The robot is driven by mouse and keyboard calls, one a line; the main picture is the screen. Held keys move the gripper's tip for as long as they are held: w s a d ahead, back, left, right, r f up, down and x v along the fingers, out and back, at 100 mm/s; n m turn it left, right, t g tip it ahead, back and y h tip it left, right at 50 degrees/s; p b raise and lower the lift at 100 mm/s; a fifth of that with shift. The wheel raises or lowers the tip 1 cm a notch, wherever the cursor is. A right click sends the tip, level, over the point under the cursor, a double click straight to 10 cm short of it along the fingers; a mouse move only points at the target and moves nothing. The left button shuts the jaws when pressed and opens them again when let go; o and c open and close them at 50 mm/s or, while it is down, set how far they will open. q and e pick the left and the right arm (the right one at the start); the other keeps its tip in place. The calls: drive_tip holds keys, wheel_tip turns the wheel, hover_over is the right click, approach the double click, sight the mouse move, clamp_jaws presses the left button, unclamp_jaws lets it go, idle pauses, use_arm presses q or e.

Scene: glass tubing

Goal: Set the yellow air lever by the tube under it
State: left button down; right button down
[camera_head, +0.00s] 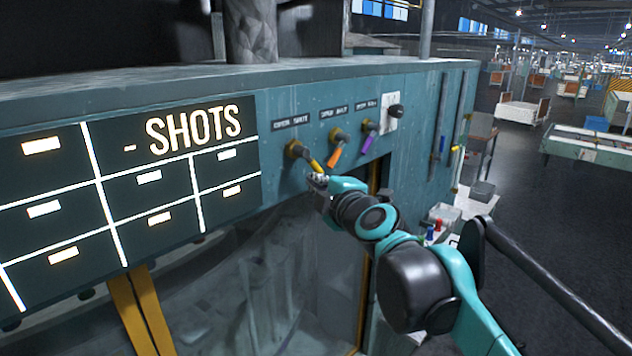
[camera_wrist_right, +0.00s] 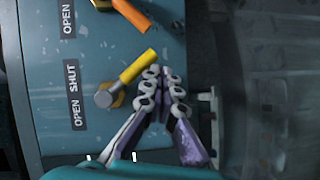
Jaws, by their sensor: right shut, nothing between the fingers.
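The yellow air lever (camera_head: 316,164) is on the teal panel, leftmost of three levers, slanting down and to the right from its pivot. In the right wrist view the yellow lever (camera_wrist_right: 138,67) lies beside the fingertips, with an OPEN SHUT label (camera_wrist_right: 76,95) near its pivot. My right gripper (camera_head: 318,182) is shut and empty just below the lever's handle; it also shows in the right wrist view (camera_wrist_right: 163,75). I cannot tell whether its fingertips touch the handle. The tube under the lever cannot be made out clearly. My left gripper is out of view.
An orange lever (camera_head: 335,155) and a purple lever (camera_head: 368,143) sit to the right on the panel, with a black knob (camera_head: 396,111) beyond. A dark SHOTS board (camera_head: 150,205) is at the left. Glassy, dark space lies below the panel.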

drive_tip(key=shift+w+d+r, duration=0.1)
drive_tip(key=shift+w+d, duration=0.1)
idle(0.3)
idle(0.3)
